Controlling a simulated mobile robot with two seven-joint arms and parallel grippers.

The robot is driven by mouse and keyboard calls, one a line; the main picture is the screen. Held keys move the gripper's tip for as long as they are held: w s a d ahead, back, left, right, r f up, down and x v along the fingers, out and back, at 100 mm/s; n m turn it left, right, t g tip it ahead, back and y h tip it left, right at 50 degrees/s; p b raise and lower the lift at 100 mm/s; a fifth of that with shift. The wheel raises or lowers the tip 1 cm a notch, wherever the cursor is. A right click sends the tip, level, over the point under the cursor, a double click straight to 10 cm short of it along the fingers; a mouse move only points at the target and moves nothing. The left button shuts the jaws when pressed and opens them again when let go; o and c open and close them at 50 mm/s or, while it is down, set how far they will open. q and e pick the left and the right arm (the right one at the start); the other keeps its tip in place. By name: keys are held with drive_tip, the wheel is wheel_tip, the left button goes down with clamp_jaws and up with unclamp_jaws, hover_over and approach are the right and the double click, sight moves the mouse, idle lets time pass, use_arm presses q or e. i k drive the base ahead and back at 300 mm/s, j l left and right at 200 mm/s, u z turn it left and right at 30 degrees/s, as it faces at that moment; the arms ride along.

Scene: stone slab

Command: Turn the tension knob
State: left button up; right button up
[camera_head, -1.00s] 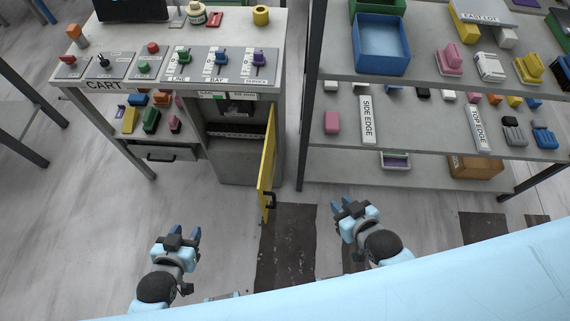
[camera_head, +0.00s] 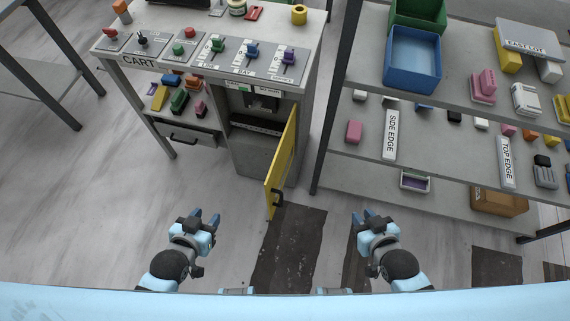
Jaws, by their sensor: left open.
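A cart (camera_head: 205,83) stands at the upper left, with a row of controls on its top panels. The controls include a red knob (camera_head: 110,33), a black one (camera_head: 143,41), a green round one (camera_head: 178,48), and green (camera_head: 217,45), blue (camera_head: 252,49) and purple (camera_head: 288,57) ones on scaled plates. The small labels are too blurred to tell which is the tension knob. My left gripper (camera_head: 206,217) is open and empty, in front of and below the cart. My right gripper (camera_head: 364,216) looks open and empty, in front of the shelf. Both are well apart from the controls.
A yellow door (camera_head: 281,165) hangs open from the cart's compartment, sticking out toward me between my grippers. A shelf unit (camera_head: 360,103) with bins and small blocks stands at the right.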

sight(258, 103)
drive_tip(key=i+j+z, duration=0.2)
drive_tip(key=j, duration=0.85)
drive_tip(key=i+j+z, duration=0.2)
drive_tip(key=j, duration=0.85)
drive_tip(key=j+z, duration=0.15)
drive_tip(key=j, duration=0.9)
drive_tip(key=i+j+z, duration=0.1)
drive_tip(key=i+j, duration=0.3)
drive_tip(key=j, duration=0.1)
